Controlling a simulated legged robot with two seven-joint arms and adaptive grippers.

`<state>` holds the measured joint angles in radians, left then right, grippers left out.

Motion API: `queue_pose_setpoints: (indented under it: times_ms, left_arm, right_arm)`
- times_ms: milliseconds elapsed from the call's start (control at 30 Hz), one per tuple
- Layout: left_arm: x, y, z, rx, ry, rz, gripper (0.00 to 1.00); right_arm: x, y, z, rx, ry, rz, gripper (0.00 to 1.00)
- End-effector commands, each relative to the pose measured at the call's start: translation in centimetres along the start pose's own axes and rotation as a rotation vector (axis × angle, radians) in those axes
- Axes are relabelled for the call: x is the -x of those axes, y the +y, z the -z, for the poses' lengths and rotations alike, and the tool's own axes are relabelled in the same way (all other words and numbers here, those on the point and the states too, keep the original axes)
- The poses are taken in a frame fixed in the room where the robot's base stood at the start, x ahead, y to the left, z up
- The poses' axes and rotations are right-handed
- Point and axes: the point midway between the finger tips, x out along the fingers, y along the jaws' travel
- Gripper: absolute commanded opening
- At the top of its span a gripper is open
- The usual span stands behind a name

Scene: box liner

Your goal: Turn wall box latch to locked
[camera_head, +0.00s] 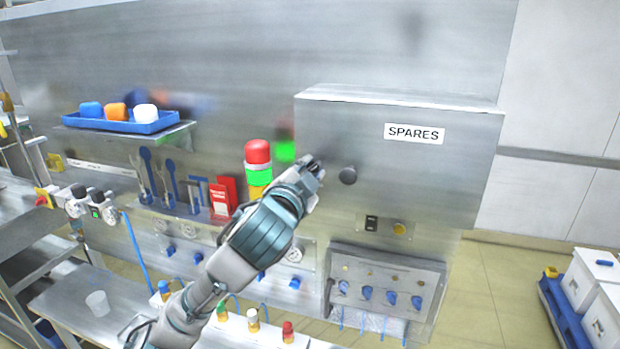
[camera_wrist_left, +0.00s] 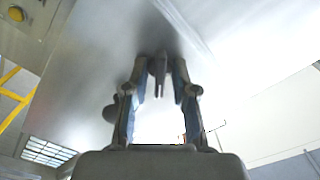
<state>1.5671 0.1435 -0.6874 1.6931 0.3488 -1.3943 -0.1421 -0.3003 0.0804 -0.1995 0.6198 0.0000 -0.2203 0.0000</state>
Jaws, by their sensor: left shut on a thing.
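The wall box (camera_head: 440,165) is a grey metal cabinet with a SPARES label, seen at right of centre in the head view. The gripper is shut on this latch. In the head view the hand hides the latch, so its turned position cannot be told there. My right gripper is not in view.
A red, green and yellow signal light (camera_head: 258,160) stands just left of the hand. A panel with blue knobs (camera_head: 385,285) is below the box. A blue tray (camera_head: 120,122) holds coloured blocks on a shelf. White bins (camera_head: 597,275) stand at lower right.

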Motion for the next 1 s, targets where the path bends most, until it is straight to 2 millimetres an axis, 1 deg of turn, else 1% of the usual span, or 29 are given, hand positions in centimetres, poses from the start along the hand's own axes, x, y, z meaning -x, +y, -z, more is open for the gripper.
queue_pose_setpoints:
  times_ms: [33, 600, 800, 1000]
  left_arm:
    - [-0.2, 0.7, -0.5, 0.045, -0.01, -0.013, 0.0]
    - [-0.3, 0.7, -0.4, 0.567, -0.013, -0.011, 0.0]
    - [-0.1, 0.5, -0.2, 0.7, -0.011, -0.008, 0.0]
    - [0.0, 0.3, -0.1, 0.787, -0.007, -0.005, 0.0]
  right_arm:
    - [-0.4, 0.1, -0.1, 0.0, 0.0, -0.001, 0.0]
    - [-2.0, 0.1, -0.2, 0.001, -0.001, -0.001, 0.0]
    - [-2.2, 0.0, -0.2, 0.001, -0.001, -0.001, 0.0]
    - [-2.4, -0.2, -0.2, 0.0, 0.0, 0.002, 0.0]
